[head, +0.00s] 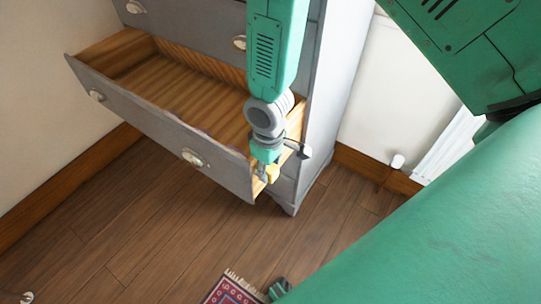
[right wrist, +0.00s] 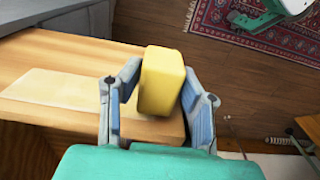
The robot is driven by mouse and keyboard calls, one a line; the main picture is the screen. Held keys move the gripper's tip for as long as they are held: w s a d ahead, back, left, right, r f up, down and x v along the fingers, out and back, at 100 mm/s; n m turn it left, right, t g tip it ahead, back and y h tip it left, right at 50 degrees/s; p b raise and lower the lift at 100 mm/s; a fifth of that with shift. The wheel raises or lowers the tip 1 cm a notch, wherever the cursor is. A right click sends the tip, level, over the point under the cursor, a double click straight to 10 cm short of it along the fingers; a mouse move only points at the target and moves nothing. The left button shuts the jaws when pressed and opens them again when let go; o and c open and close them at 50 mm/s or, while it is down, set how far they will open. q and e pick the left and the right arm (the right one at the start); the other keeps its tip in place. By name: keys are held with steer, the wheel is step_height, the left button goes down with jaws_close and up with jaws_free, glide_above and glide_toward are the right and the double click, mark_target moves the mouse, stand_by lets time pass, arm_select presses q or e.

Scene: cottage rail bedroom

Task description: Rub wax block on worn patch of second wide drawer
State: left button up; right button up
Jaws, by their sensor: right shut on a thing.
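The wide drawer (head: 150,112) of the grey dresser is pulled out, empty, its wooden inside showing. My right gripper (head: 265,174) is shut on the yellow wax block (head: 273,173), beside the drawer's right front corner. In the right wrist view, the wax block (right wrist: 163,82) stands between the two fingers of the right gripper (right wrist: 161,72), over the wooden drawer side (right wrist: 60,55). A paler worn patch (right wrist: 70,94) lies on that wood, left of the block. I cannot tell whether the block touches the wood. My left gripper cannot be made out for certain.
The dresser's grey side (head: 335,75) rises right of the drawer. A patterned red rug (head: 232,290) lies on the wooden floor, with a green-and-grey part of mine beside it. A white wall object (head: 397,160) is at right. The floor before the drawer is clear.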

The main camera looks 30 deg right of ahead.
steer(key=shift+w, duration=0.1)
steer(key=s+d+p, duration=0.1)
steer(key=s+d, duration=0.2)
steer(key=s, duration=0.4)
steer(key=shift+s+p, duration=0.25)
steer(key=shift+p, duration=0.05)
stand_by(0.4)
